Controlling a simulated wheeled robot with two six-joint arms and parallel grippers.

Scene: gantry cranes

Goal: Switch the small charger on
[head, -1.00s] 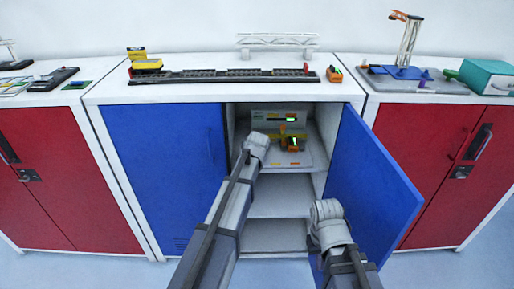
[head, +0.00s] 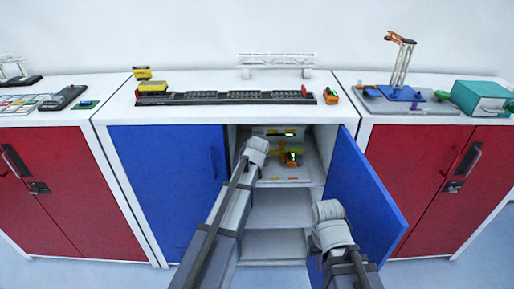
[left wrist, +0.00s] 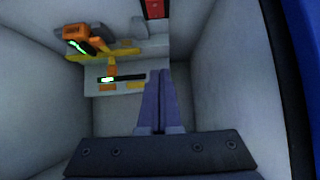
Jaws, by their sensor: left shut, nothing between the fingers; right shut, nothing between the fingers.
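The charging gear stands on the upper shelf of the open blue cabinet. It has a pale panel (head: 272,131) with a lit green display and a small orange unit (head: 290,159) with a green light in front. I cannot tell which is the small charger. In the left wrist view the orange unit (left wrist: 83,38) is at upper left; the black display (left wrist: 122,78) glows green at one end. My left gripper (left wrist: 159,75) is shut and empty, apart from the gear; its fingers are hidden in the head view. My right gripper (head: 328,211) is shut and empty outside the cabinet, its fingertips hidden.
The open blue door (head: 366,195) stands right of the opening, close to my right arm. The closed blue door (head: 165,185) is at left. Cabinet walls enclose the left gripper. A red block (left wrist: 154,9) shows at the top of the wrist view. The lower shelf (head: 280,208) looks empty.

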